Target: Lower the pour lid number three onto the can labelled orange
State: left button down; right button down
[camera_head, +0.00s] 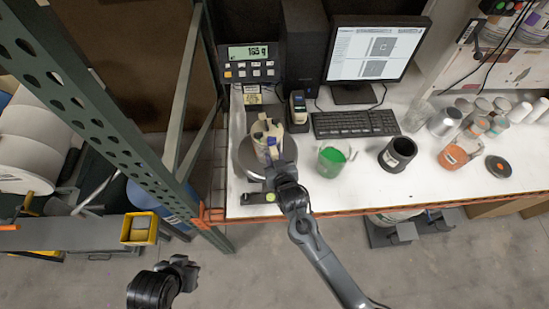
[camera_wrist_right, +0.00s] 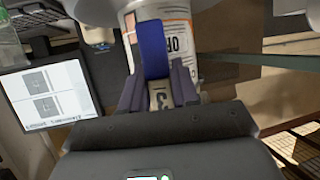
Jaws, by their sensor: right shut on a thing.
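My right gripper (camera_head: 272,158) is over the round scale pan at the left of the bench. In the right wrist view the gripper (camera_wrist_right: 159,85) is shut on the pour lid, whose tan part marked 3 (camera_wrist_right: 161,97) shows between the fingers with a blue piece (camera_wrist_right: 153,48) above it. A pale can (camera_head: 262,152) with a printed label is right by the lid, and this can (camera_wrist_right: 180,40) also shows in the wrist view. Its label's word is not readable, and whether the lid touches it is hidden. My left gripper (camera_head: 183,270) hangs low, away from the bench; its jaws are unclear.
The scale pan (camera_head: 244,158) stands near the bench's left edge, its display (camera_head: 248,52) behind. A cup of green liquid (camera_head: 331,158), a dark can (camera_head: 397,153) and an orange container (camera_head: 454,156) stand to the right. A keyboard (camera_head: 355,124) and monitor (camera_head: 376,52) are behind.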

jog(key=c, duration=0.8)
grip_release()
jog(key=shift+o, duration=0.2)
jog(key=shift+s+d+r, duration=0.1)
jog(key=shift+s+r, duration=0.05)
jog(key=shift+s, duration=0.25)
jog(key=b+v, duration=0.1)
jog(key=v, duration=0.9)
